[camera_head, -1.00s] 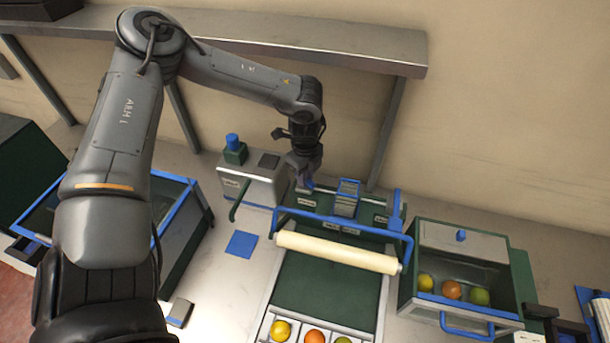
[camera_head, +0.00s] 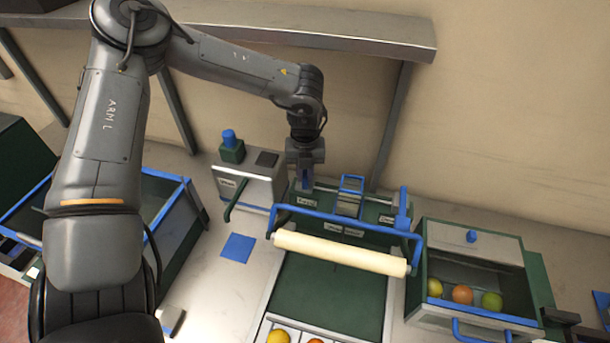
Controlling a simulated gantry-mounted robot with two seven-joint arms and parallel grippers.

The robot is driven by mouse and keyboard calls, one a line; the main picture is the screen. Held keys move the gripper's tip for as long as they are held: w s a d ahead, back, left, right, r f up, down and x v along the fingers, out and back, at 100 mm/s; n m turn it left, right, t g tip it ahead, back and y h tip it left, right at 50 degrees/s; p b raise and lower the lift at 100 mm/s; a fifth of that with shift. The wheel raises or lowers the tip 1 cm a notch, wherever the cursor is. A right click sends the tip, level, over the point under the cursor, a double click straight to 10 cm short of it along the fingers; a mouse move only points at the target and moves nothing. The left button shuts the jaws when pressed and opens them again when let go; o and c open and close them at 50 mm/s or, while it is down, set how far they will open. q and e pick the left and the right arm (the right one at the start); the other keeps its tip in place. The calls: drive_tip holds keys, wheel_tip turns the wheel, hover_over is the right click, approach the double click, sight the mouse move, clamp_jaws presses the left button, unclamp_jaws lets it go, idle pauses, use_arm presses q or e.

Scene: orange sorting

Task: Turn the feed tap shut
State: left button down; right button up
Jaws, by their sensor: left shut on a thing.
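My left gripper (camera_head: 305,184) points down at the back left of the green machine (camera_head: 330,290), behind the blue roller frame. It is shut on a small blue part, which looks like the handle of the feed tap (camera_head: 307,180). The fingers cover most of this part, so I cannot tell how far it is turned. Small labels sit on the machine near it, too small to read. A separate blue-topped fitting (camera_head: 350,186) stands just to the right. My right gripper is not in view.
A cream roller (camera_head: 340,252) spans the machine in front of the gripper. A grey box with a green lever (camera_head: 233,200) stands to the left. A bin (camera_head: 465,315) with several fruits is at the right. A metal shelf (camera_head: 330,32) runs above.

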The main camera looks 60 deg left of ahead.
sight(305, 175)
use_arm(q)
drive_tip(key=shift+m+b, duration=0.3)
drive_tip(key=shift+m, duration=1.3)
drive_tip(key=c, duration=1.1)
unclamp_jaws()
drive_tip(key=shift+r, duration=0.15)
wheel_tip(305, 175, up, 11)
drive_tip(key=shift+f+p, duration=0.2)
drive_tip(key=shift+p, duration=0.15)
